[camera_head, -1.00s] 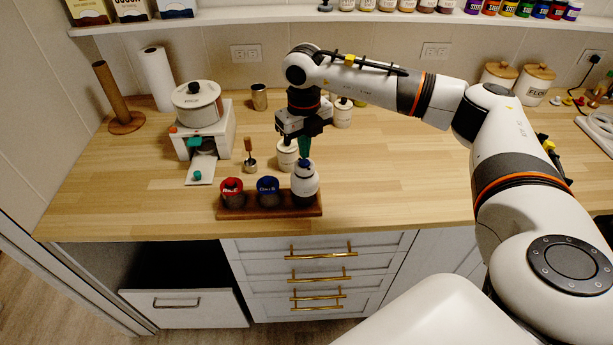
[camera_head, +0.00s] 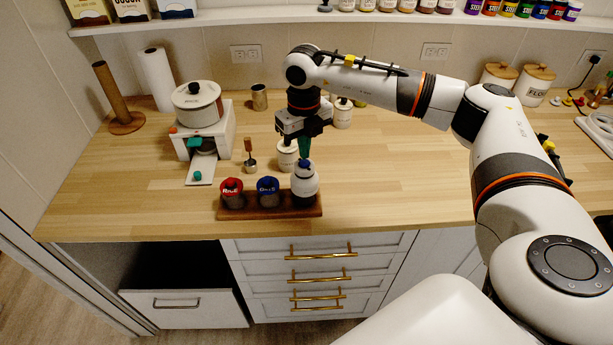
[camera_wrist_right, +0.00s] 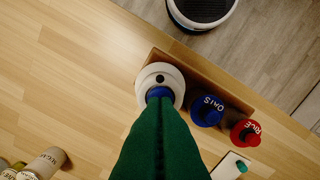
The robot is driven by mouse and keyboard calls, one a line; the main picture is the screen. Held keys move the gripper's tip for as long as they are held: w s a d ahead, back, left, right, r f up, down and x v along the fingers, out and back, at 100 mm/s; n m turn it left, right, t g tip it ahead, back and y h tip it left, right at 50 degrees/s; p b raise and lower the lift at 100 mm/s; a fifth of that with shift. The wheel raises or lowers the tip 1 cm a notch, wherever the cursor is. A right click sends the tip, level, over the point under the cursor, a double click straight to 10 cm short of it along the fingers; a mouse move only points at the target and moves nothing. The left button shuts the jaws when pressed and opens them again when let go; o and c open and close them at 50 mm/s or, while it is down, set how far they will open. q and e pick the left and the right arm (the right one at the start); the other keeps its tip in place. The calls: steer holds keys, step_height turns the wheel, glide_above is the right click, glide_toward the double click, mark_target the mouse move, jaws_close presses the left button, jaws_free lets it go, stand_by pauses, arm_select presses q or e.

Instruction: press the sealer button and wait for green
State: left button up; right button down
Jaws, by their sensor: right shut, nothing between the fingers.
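The sealer (camera_head: 305,184) is a white rounded unit with a blue button on top, at the right end of a wooden rack (camera_head: 247,212). It also shows in the right wrist view (camera_wrist_right: 145,82), with a small dark spot on its white top and no green light visible. My right gripper (camera_head: 304,157) points down over the sealer, its green fingers shut and empty. In the right wrist view the fingertips (camera_wrist_right: 160,104) overlap the blue button (camera_wrist_right: 160,92); I cannot tell whether they press it. My left gripper is not in view.
A red-lidded rice jar (camera_head: 231,190) and a blue-lidded oats jar (camera_head: 268,190) stand in the rack left of the sealer. A cream canister (camera_head: 287,155) stands close behind. A white machine with a pot (camera_head: 197,104) stands at left. The counter right of the rack is clear.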

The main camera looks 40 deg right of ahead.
steer(key=shift+f, duration=0.15)
stand_by(0.4)
steer(key=shift+f+b, duration=0.7)
steer(key=shift+f, duration=0.1)
stand_by(0.4)
steer(key=shift+r+p, duration=1)
steer(key=shift+r, duration=0.7)
